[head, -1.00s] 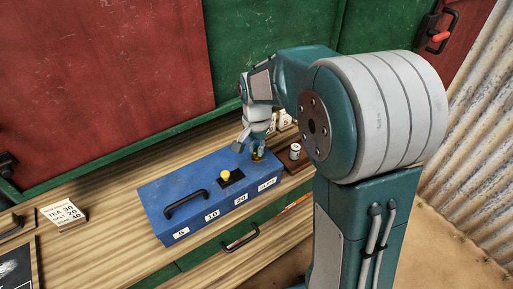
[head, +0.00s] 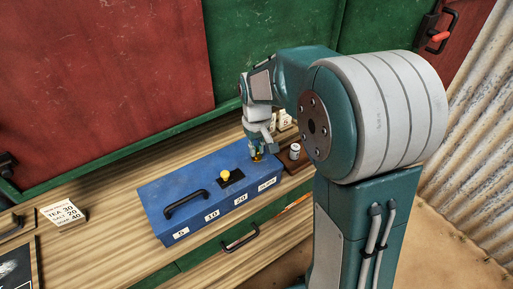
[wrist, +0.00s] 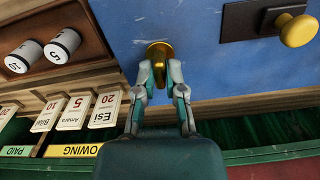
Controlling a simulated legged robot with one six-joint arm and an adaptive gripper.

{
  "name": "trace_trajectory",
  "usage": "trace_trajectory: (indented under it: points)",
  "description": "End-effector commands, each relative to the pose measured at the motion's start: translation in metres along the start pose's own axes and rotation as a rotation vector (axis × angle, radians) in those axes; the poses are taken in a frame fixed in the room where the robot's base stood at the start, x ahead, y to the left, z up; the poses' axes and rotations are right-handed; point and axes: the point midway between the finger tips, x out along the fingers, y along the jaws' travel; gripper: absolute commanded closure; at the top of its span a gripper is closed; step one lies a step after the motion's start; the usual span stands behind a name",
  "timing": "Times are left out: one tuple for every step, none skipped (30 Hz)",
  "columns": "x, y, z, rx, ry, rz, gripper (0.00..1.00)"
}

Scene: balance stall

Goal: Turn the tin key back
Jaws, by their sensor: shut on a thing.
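The blue tin (head: 190,182) sits on the wooden counter, its lid flat and shut, with a black handle and number labels along the front. The brass key (wrist: 160,58) stands at the tin's edge in the wrist view. My gripper (wrist: 162,70) is shut on the key, one fingertip on each side. In the head view my gripper (head: 257,156) points down at the tin's far right corner and hides most of the key. A yellow knob (head: 227,174) on a black plate is on the lid; it also shows in the wrist view (wrist: 298,30).
A wooden block (wrist: 75,30) with white weights marked 10 and 5 is right beside the tin. Name cards (wrist: 75,110) stand near the PAID and OWING strips. A price card (head: 62,213) is on the counter at left. A green drawer is below.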

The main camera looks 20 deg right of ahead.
Motion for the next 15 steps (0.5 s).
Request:
trace_trajectory:
  points:
    - [-0.0013,-0.0001,-0.0026,-0.026,0.010,0.001,1.00]
    - [-0.0013,-0.0001,-0.0026,-0.043,0.010,0.001,1.00]
    - [-0.0014,-0.0001,-0.0027,-0.062,0.010,0.001,1.00]
    - [-0.0014,-0.0001,-0.0027,-0.075,0.010,0.001,1.00]
    - [-0.0014,-0.0001,-0.0027,-0.087,0.010,0.001,1.00]
    - [-0.0014,-0.0001,-0.0027,-0.102,0.010,0.001,1.00]
    - [-0.0014,-0.0001,-0.0028,-0.111,0.010,0.001,1.00]
    - [-0.0015,-0.0001,-0.0028,-0.120,0.011,0.001,1.00]
    - [-0.0015,-0.0001,-0.0028,-0.131,0.011,0.001,1.00]
    - [-0.0015,-0.0001,-0.0028,-0.137,0.011,0.002,1.00]
    - [-0.0015,-0.0001,-0.0028,-0.142,0.011,0.002,1.00]
    - [-0.0015,-0.0001,-0.0029,-0.148,0.011,0.002,1.00]
    - [-0.0015,-0.0001,-0.0029,-0.152,0.011,0.002,1.00]
    - [-0.0016,-0.0001,-0.0029,-0.155,0.011,0.002,1.00]
    - [-0.0016,-0.0001,-0.0029,-0.158,0.011,0.002,1.00]
